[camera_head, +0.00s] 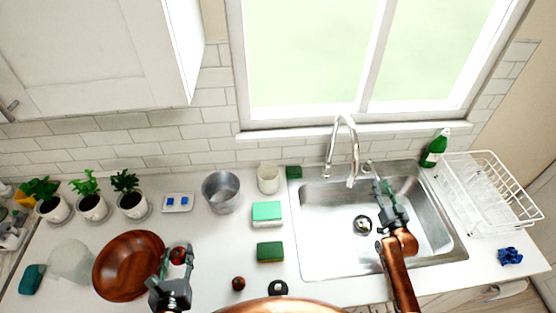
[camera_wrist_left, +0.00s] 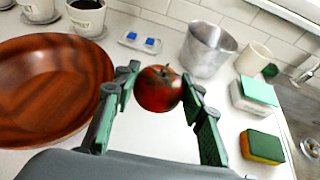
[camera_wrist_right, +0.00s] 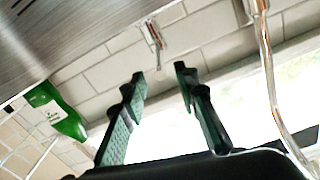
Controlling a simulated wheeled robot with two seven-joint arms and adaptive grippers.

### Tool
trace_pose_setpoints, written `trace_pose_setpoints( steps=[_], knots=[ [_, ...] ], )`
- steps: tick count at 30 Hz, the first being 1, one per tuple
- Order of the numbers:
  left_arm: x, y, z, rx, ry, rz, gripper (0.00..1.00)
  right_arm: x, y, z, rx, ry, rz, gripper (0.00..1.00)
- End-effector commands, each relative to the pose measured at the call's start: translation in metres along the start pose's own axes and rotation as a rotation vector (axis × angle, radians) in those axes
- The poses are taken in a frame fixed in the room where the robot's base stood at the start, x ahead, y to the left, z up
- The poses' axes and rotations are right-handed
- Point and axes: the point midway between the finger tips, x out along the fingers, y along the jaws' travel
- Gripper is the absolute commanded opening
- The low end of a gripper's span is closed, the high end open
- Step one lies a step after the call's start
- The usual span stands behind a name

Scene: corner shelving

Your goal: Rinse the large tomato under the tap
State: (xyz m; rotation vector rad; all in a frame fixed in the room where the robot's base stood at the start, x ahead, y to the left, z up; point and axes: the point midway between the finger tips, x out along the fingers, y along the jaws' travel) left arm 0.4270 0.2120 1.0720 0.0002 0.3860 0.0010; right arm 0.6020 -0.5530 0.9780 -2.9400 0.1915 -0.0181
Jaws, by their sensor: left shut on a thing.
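The large red tomato (camera_head: 178,254) is held in my left gripper (camera_head: 176,262), beside the brown wooden bowl and over the left part of the counter. In the left wrist view the tomato (camera_wrist_left: 158,88) sits between the two green fingertips. My right gripper (camera_head: 384,190) is over the right half of the steel sink (camera_head: 318,240), close to the tap (camera_head: 345,130). In the right wrist view its fingers (camera_wrist_right: 160,80) are apart with nothing between them.
The wooden bowl (camera_head: 128,265) is at left. A metal pot (camera_head: 221,192), a cream cup (camera_head: 268,178) and sponges (camera_head: 270,251) stand between it and the sink. A small reddish item (camera_head: 238,283) lies in front. A green bottle (camera_head: 435,148) and dish rack (camera_head: 488,195) are at right.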

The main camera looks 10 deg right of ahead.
Motion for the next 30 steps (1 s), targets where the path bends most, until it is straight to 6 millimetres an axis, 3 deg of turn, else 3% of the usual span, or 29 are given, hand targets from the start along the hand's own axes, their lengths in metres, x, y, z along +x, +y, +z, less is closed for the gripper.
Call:
trace_pose_setpoints(
  steps=[3, 7, 19, 30],
  knots=[
    [0.000, 0.000, 0.000, 0.000, 0.000, 0.000, 0.14, 0.020, -0.001, -0.001, 0.000, 0.001, -0.001, 0.28],
    [0.000, 0.000, 0.000, 0.000, -0.001, 0.000, 0.14, 0.034, 0.000, 0.000, -0.001, 0.000, 0.000, 0.28],
    [0.000, 0.000, 0.000, 0.000, -0.001, 0.000, 0.14, 0.041, 0.000, 0.000, -0.001, 0.000, 0.000, 0.28],
    [0.000, 0.000, 0.000, 0.000, -0.001, 0.000, 0.14, 0.040, 0.000, 0.000, 0.000, 0.000, 0.000, 0.03]
  ],
)
